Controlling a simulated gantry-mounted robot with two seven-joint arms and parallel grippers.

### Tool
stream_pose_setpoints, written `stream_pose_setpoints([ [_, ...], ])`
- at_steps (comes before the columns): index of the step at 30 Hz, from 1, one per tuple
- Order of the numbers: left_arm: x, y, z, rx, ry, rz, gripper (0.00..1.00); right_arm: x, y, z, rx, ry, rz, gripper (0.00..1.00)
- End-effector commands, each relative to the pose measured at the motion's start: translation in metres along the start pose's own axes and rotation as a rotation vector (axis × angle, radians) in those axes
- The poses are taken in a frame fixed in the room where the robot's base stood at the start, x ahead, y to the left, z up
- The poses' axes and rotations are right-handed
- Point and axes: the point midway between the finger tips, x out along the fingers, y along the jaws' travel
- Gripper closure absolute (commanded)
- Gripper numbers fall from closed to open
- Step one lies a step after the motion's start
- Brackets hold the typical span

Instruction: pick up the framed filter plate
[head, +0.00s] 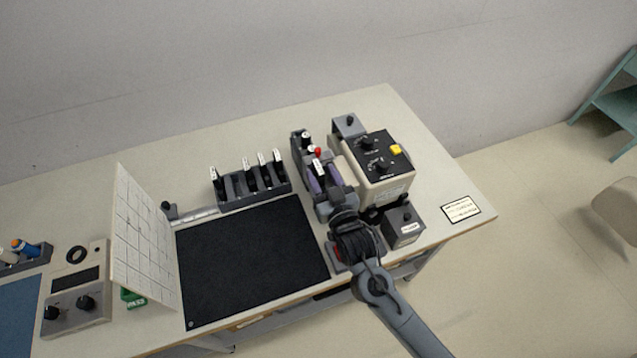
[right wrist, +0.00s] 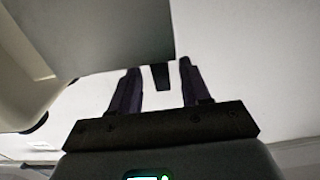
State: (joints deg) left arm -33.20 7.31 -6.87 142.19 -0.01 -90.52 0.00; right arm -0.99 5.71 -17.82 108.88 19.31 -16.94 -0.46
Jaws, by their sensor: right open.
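I cannot tell for sure which piece is the framed filter plate. Several dark upright pieces with white labels (head: 250,174) stand in a dark slotted rack (head: 256,190) behind the black mat. Another upright piece with a white label (head: 319,170) stands by purple parts in the grey device (head: 330,203). My left gripper is not in view.
A beige box with knobs and a yellow button (head: 396,150) stands right of the device, with a small grey box (head: 402,226) in front. The black mat (head: 250,262) is clear. A white gridded board (head: 142,240) stands upright at its left.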

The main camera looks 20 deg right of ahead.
Motion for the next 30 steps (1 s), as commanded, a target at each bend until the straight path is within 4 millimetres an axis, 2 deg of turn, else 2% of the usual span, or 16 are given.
stream_pose_setpoints([
  [9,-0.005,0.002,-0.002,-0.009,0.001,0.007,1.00,0.038,-0.002,0.003,0.000,0.000,0.000,0.53],
  [20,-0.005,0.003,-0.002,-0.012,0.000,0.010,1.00,0.044,-0.002,0.004,0.001,0.000,-0.001,0.55],
  [28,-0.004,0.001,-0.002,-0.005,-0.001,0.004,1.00,0.044,-0.002,0.004,0.000,0.000,0.000,0.96],
  [30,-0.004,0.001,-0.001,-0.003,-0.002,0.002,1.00,0.044,-0.002,0.004,0.000,0.000,0.000,1.00],
])
